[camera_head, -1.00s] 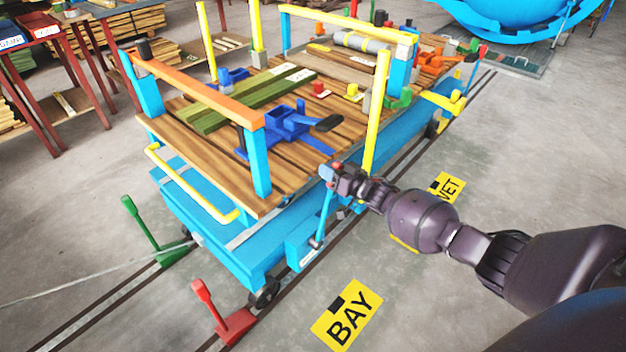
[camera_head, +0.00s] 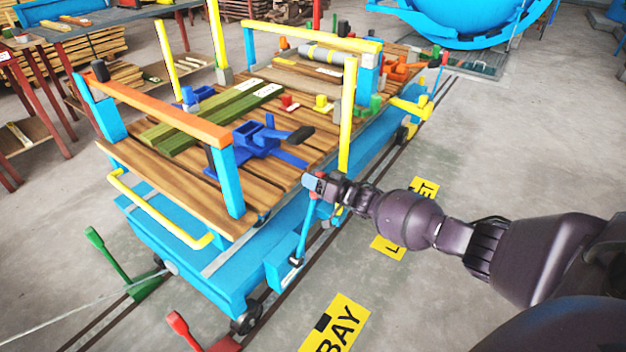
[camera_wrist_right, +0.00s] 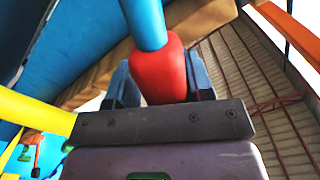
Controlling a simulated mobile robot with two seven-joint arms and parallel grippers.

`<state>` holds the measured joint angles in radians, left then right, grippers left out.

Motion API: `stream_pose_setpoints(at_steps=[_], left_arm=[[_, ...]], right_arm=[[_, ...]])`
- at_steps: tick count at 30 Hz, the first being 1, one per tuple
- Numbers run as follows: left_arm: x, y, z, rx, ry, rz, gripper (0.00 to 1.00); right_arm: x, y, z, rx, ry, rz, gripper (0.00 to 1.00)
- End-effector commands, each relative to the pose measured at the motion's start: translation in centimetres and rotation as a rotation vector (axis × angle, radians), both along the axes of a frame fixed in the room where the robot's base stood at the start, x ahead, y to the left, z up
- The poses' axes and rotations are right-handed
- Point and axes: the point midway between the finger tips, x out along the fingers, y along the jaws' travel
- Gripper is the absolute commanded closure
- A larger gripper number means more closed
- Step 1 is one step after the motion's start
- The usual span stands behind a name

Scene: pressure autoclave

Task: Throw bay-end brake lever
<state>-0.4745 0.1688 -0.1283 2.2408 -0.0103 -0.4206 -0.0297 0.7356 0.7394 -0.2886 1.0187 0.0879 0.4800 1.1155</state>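The bay-end brake lever (camera_head: 303,236) is a blue bar on the near side of the blue cart, close to the yellow BAY sign. It leans slightly right at its top, which has a red grip. My right gripper (camera_head: 314,184) is at the top of the lever and partly covers it. In the right wrist view the red grip (camera_wrist_right: 158,74) sits between the two dark fingers of my right gripper (camera_wrist_right: 160,85), which appear to press on both its sides. The blue bar continues out of the top of that view. My left gripper is in neither view.
The wooden cart deck (camera_head: 190,190) carries blue clamps and green planks. A yellow post (camera_head: 347,115) stands close behind my right gripper. A red floor lever (camera_head: 185,330) and a green one (camera_head: 110,260) stand by the rails. The floor around the BAY sign (camera_head: 337,325) is clear.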

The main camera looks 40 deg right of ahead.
Motion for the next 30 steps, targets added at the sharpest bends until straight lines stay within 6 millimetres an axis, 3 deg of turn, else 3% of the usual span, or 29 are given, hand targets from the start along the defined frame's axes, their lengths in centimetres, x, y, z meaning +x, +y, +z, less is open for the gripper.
stream_pose_setpoints(at_steps=[14, 30], left_arm=[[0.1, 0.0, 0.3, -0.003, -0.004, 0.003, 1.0], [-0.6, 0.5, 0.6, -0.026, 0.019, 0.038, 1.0]], right_arm=[[-0.7, -0.1, 0.2, -0.004, -0.004, 0.004, 0.43], [-8.5, -3.0, 0.4, -0.003, -0.006, 0.002, 0.43]])
